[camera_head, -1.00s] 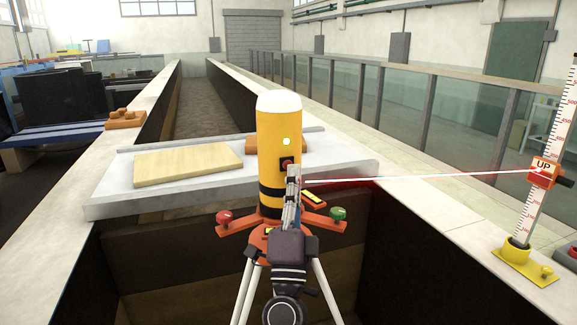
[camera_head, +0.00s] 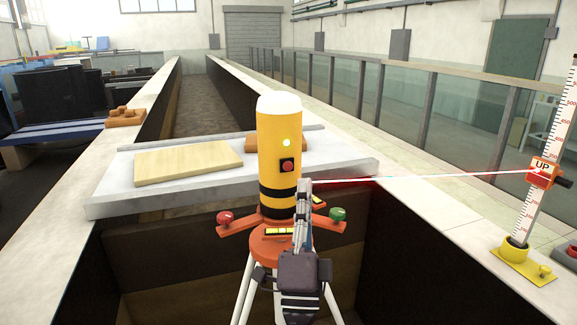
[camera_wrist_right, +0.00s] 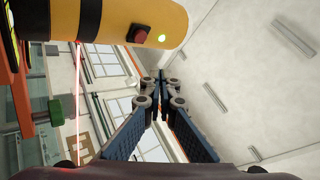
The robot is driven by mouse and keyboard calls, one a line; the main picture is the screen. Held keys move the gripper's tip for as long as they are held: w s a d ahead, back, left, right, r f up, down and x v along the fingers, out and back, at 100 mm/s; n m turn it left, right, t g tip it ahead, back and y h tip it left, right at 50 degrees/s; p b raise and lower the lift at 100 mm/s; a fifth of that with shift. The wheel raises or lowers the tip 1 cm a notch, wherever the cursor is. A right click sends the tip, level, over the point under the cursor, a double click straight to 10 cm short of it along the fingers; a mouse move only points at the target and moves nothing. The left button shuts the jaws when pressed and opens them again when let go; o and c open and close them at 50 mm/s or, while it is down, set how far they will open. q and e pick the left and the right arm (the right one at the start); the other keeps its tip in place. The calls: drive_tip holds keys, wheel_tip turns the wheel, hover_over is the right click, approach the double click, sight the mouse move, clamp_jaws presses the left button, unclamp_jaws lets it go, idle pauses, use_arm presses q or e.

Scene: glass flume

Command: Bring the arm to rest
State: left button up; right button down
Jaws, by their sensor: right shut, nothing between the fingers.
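My right gripper (camera_head: 304,187) is shut and empty, in front of the lower part of a yellow cylinder device with a white cap (camera_head: 278,135). In the right wrist view my right gripper (camera_wrist_right: 160,82) shows its fingers closed together with nothing between them. The device (camera_wrist_right: 130,20) lies across the top left of that view, with a red button (camera_wrist_right: 138,34) and a lit greenish lamp. The device stands upright on an orange tripod base (camera_head: 268,232) with a red knob and a green knob. My left gripper is not in view.
A red beam runs right to an orange UP marker (camera_head: 543,173) on a graduated staff (camera_head: 532,215) with a yellow foot. A pale board (camera_head: 188,162) lies on a grey slab (camera_head: 110,200) behind the device. Flume walls (camera_head: 440,215) run away on both sides.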

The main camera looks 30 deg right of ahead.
drive_tip(key=shift+s, duration=0.25)
drive_tip(key=shift+w, duration=0.1)
